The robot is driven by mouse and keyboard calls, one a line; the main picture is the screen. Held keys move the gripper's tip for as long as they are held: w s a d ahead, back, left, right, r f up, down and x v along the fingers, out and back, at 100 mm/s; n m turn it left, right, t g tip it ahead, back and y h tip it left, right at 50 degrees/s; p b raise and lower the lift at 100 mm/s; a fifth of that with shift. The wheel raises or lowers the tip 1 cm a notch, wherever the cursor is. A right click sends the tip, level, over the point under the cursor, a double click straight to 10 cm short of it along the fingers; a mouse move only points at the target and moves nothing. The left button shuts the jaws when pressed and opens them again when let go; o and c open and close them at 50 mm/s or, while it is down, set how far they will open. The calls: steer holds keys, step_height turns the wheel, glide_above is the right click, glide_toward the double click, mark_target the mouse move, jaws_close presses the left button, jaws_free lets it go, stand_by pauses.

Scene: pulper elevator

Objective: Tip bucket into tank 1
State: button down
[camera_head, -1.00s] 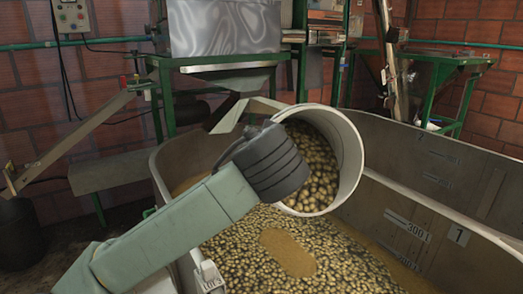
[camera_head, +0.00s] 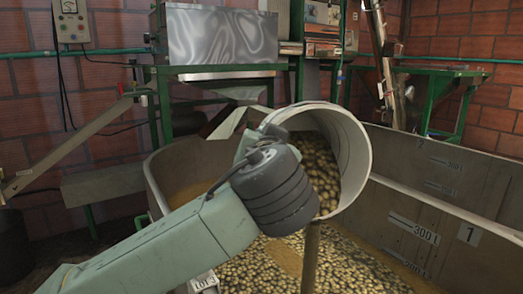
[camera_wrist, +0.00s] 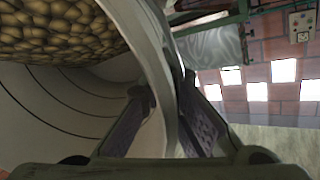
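A pale bucket (camera_head: 355,160) full of yellow-brown beans (camera_head: 322,168) hangs tilted over the tank, its mouth facing right and toward the camera. A brown stream (camera_head: 311,258) falls from below its mouth. Tank 1 (camera_head: 418,205), a wide tub with a "1" label and "300 l" marks, holds many beans and murky brown liquid. In the wrist view, my gripper (camera_wrist: 168,102) has a finger on each side of the bucket's wall (camera_wrist: 155,50) and is shut on it at the rim. My arm partly hides the bucket in the head view.
A metal hopper (camera_head: 222,35) on a green frame stands behind the tank. A sloping beam (camera_head: 80,145) and a control box (camera_head: 70,20) are at left. A divider (camera_head: 455,255) runs along the tank's right side, with another section marked "2" beyond.

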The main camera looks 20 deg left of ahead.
steer(key=shift+s+d+f+t+y+b, duration=0.25)
steer(key=shift+s+t+b, duration=0.2)
steer(key=shift+b, duration=1.05)
steer(key=shift+s+d+f+t+y+b, duration=0.15)
steer(key=shift+s+d+f+t+b, duration=0.25)
steer(key=shift+b, duration=1.05)
steer(key=shift+s+d+r+m+t+y+b, duration=0.2)
steer(key=shift+s+d+t+b, duration=0.45)
steer(key=shift+b, duration=1.35)
steer(key=shift+s+d+f+m+t+y+b, duration=0.15)
steer(key=shift+s+d+t+y+b, duration=0.4)
steer(key=shift+b, duration=1.5)
steer(key=shift+s+d+r+m+t+y+b, duration=0.2)
steer(key=shift+s+t+b, duration=0.7)
steer(key=shift+b, duration=1.1)
steer(key=shift+s+d+r, duration=0.1)
steer(key=shift+s, duration=0.15)
steer(key=shift+g, duration=0.25)
